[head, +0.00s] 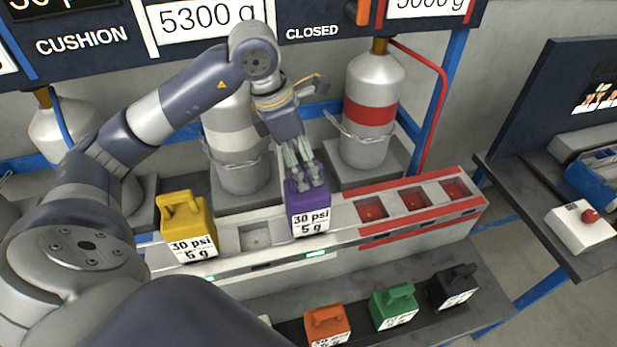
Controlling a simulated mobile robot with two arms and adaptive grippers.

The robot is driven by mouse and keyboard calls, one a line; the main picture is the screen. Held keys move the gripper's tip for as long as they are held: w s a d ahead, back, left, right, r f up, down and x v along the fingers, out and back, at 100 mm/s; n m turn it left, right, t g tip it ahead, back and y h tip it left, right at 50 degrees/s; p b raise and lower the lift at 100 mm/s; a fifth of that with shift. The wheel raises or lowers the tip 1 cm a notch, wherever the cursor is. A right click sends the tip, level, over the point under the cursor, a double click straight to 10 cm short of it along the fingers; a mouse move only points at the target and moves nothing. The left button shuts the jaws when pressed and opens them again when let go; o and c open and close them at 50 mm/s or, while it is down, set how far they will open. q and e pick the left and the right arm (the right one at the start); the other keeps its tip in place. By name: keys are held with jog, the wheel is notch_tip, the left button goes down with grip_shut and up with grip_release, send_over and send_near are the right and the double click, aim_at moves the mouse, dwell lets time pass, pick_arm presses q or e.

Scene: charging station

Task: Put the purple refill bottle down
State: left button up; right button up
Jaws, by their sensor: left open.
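The purple refill bottle (309,208) stands upright on the long rack (343,219), in a place between an empty white-edged slot and the red-edged slots. Its label reads 30 psi, 5 g. My left gripper (304,172) is right over its top, pointing down, with its fingers open around the bottle's upper part. The fingers hide the handle, so I cannot tell whether they touch it. My right gripper is not in view.
A yellow bottle (188,228) stands on the rack's left part. One white-edged slot (255,238) and several red slots (411,198) are empty. Orange (326,324), green (394,306) and black (453,287) bottles stand on the front shelf. Large cylinders (371,110) stand behind.

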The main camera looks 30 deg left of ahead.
pick_arm(q)
jog(key=shift+v, duration=2.15)
